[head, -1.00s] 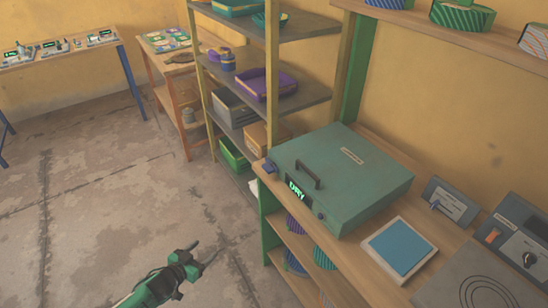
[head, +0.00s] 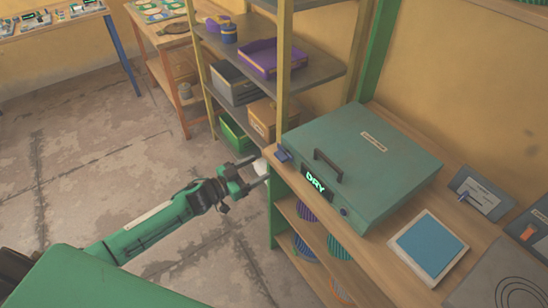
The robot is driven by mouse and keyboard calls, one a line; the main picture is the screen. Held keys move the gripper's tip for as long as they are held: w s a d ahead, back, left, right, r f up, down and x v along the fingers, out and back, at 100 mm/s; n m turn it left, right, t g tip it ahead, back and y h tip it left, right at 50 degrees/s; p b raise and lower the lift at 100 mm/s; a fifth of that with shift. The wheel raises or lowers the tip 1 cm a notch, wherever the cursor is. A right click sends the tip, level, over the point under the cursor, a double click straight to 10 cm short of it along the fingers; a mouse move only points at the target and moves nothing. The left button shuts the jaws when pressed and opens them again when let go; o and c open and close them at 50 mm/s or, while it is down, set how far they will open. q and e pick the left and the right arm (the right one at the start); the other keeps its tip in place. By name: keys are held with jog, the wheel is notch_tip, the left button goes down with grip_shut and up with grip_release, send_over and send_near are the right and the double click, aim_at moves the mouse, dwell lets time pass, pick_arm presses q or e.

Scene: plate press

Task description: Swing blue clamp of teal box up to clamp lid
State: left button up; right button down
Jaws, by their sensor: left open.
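The teal box (head: 365,160) sits on the wooden bench with its lid down, a dark handle (head: 328,166) and a lit "DRY" display on its front. The small blue clamp (head: 283,155) is at the box's front left corner, low beside the lid edge; whether it touches the lid I cannot tell. My left gripper (head: 257,171) is open, just left of the box and a short way from the clamp, with its fingers pointing toward the box. Nothing is seen between its fingers but a pale patch behind. My right gripper is not in view.
The wooden bench (head: 400,265) has a blue-topped pad (head: 428,245) and a grey panel (head: 480,193) right of the box. A shelf rack (head: 325,75) with trays stands behind and left of the box. Patterned rolls (head: 305,247) lie under the bench. The floor at left is clear.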

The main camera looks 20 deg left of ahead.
aim_at(278, 158)
pick_arm(q)
jog(key=p+x, duration=0.1)
jog(key=x, duration=0.4)
jog(key=shift+w+d+r, duration=0.1)
jog(key=shift+w+d, duration=0.15)
jog(key=shift+d, duration=0.05)
jog(key=shift+w+d, duration=0.35)
jog(key=shift+w, duration=0.15)
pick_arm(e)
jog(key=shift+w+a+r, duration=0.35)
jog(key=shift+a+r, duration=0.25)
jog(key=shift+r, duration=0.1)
pick_arm(q)
jog(key=c, duration=1)
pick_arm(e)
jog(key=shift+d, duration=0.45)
